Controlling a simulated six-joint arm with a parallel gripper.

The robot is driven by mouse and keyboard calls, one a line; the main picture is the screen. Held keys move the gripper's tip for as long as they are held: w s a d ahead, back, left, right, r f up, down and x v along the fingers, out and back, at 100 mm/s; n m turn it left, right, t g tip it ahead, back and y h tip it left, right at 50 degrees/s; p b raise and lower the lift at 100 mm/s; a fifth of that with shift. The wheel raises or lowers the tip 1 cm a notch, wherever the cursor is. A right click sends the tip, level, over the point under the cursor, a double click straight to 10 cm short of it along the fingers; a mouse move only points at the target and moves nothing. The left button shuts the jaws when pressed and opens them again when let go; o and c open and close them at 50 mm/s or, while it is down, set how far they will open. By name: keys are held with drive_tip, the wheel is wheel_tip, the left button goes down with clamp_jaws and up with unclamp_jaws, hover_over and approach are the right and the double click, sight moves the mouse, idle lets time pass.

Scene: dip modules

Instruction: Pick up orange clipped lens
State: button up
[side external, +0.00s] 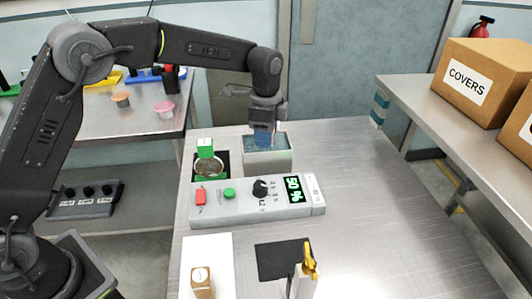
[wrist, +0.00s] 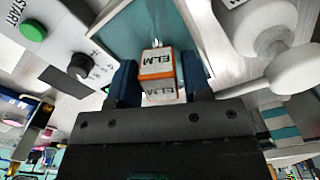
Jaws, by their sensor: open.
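In the wrist view, an orange-edged block (wrist: 157,68) with white faces marked ELM sits between my two blue fingers, a small metal piece at its top. It appears to be the orange clip; no lens is clearly visible below it. My gripper (wrist: 159,78) is open around the block, with a finger on each side; contact cannot be told. In the side view, my gripper (side external: 264,138) points down at the bluish rectangular bath (side external: 268,172), its blue fingertips at the opening. The orange block is hidden there.
A control box (side external: 240,210) with red and green buttons, a knob and a display stands before the bath. Bench right is clear.

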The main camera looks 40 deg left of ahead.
drive_tip(key=shift+f, duration=0.5)
clamp_jaws()
drive_tip(key=shift+r, duration=0.1)
